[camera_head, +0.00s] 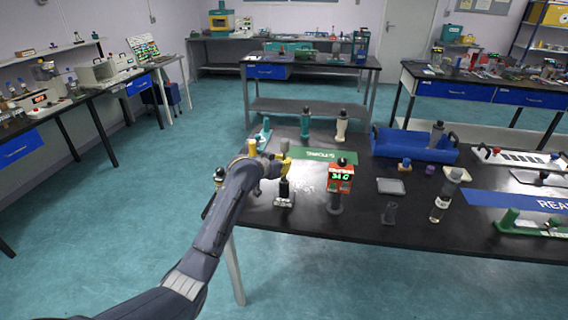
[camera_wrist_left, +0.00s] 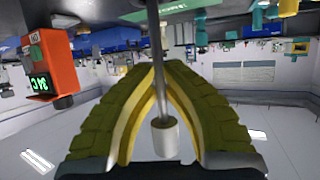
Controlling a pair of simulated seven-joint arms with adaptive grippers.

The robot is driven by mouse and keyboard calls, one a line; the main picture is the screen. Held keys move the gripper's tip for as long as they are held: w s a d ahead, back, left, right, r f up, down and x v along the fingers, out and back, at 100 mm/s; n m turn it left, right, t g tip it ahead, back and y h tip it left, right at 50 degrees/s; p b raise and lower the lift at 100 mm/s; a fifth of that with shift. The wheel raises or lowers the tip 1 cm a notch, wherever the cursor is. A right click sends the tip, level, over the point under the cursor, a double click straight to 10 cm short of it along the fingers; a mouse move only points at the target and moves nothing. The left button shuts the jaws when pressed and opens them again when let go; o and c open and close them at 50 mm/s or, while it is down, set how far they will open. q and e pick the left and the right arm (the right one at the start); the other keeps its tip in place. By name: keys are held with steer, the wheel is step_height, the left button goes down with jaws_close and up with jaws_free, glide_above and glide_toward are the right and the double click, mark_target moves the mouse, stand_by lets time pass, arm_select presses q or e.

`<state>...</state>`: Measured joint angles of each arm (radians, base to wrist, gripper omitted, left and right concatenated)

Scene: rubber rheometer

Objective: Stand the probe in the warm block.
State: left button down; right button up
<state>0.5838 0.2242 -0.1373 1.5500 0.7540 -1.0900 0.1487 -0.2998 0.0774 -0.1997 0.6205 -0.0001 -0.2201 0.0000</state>
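My left gripper (camera_head: 281,166) is over the near left part of the black table. In the left wrist view its yellow fingers (camera_wrist_left: 156,68) close in on a thin metal rod with a pale cylindrical end, which I take to be the probe (camera_wrist_left: 164,135). In the head view a dark upright piece on a pale base (camera_head: 284,203) stands just below the gripper; whether the rod touches it is unclear. An orange-red box with a green display (camera_head: 341,178) stands right of it, and also shows in the left wrist view (camera_wrist_left: 52,67).
A green storage mat (camera_head: 306,154) lies behind the gripper. A green bottle (camera_head: 305,122) and a cream bottle (camera_head: 342,125) stand behind it. A blue tray (camera_head: 405,152) is at the back right. A grey square dish (camera_head: 391,186) and a tall cylinder (camera_head: 443,200) stand to the right.

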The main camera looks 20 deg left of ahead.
arm_select(q)
steer(key=shift+f, duration=0.1)
steer(key=c, duration=1.6)
jaws_free()
steer(key=shift+o, duration=0.2)
